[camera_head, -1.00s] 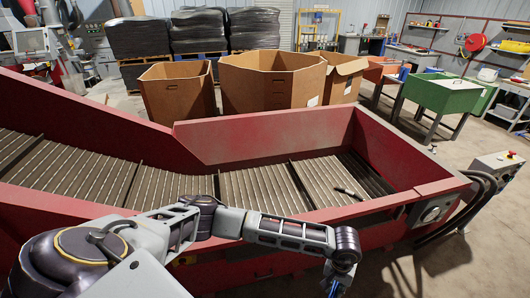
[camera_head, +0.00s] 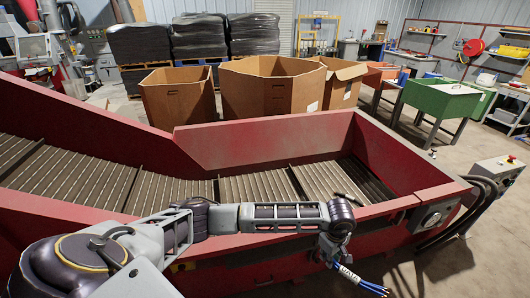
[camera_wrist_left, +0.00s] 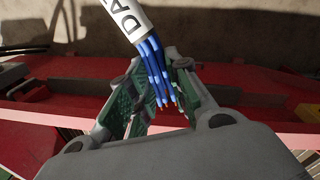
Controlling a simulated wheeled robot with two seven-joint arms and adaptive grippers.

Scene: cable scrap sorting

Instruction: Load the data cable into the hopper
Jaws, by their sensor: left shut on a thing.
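The data cable (camera_head: 349,274) shows in the head view as a white sleeve with blue wires at its lower right end. It hangs tilted outside the hopper's near wall. My left gripper (camera_head: 331,255) is shut on it. In the left wrist view, the cable (camera_wrist_left: 125,19) has a white label with dark letters, partly cut off by the top edge, and blue wires between the green finger pads of the left gripper (camera_wrist_left: 160,88). The red hopper (camera_head: 265,140) has a ribbed conveyor floor. My right gripper is not in view.
The hopper's near rim (camera_head: 400,204) lies just beside my left wrist. A control box (camera_head: 497,171) and thick black hoses stand at the right. Cardboard boxes (camera_head: 268,86) and a green bin (camera_head: 440,97) stand beyond the hopper. Open space lies above the hopper floor.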

